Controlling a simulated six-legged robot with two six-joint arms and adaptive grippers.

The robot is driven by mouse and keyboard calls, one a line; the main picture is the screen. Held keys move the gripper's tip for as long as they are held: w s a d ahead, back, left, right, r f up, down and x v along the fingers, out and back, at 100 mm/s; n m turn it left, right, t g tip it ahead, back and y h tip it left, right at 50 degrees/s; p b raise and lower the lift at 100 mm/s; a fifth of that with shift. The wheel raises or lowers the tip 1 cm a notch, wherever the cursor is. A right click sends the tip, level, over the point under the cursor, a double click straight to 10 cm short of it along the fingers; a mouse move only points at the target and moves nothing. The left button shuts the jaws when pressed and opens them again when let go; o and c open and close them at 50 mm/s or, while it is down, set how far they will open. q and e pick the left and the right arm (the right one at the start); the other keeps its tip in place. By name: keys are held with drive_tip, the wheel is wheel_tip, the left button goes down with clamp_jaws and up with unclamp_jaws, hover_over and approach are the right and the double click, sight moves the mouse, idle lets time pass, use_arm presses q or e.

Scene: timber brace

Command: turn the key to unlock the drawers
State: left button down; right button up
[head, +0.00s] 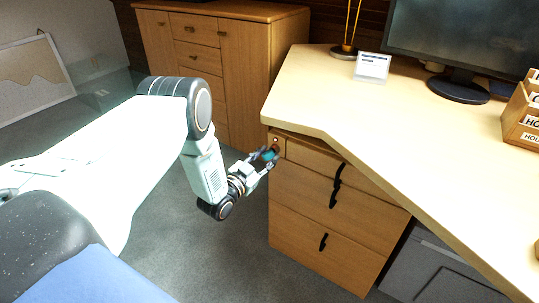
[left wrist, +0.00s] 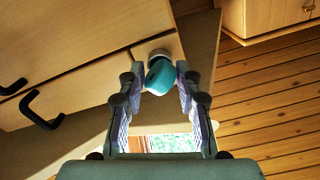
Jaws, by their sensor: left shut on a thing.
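The key shows as a rounded teal head (left wrist: 160,76) in the left wrist view, at a round metal lock (left wrist: 158,54) in the drawer unit's front. In the head view the teal key (head: 270,155) is small, at the upper left corner of the wooden drawer unit (head: 300,240). My left gripper (head: 266,160) is shut on the key head, with one finger on each side; its fingers also show in the left wrist view (left wrist: 158,88). The key's shaft is hidden. The drawers are closed, with black handles (head: 323,242). My right gripper is not in view.
The desk top (head: 400,130) overhangs the drawers just above my left gripper. A monitor (head: 465,40), a small white card (head: 372,67) and a wooden letter box (head: 524,115) stand on it. A wooden cabinet (head: 240,70) stands behind. Grey floor lies open left of the drawers.

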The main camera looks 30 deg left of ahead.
use_arm(q)
drive_tip(key=m, duration=0.4)
drive_tip(key=shift+m, duration=0.3)
drive_tip(key=c, duration=1.4)
unclamp_jaws()
drive_tip(key=shift+m, duration=0.3)
drive_tip(key=o, duration=0.6)
drive_tip(key=shift+c, duration=0.2)
drive_tip(key=s+a, duration=0.1)
drive_tip(key=s, duration=1.1)
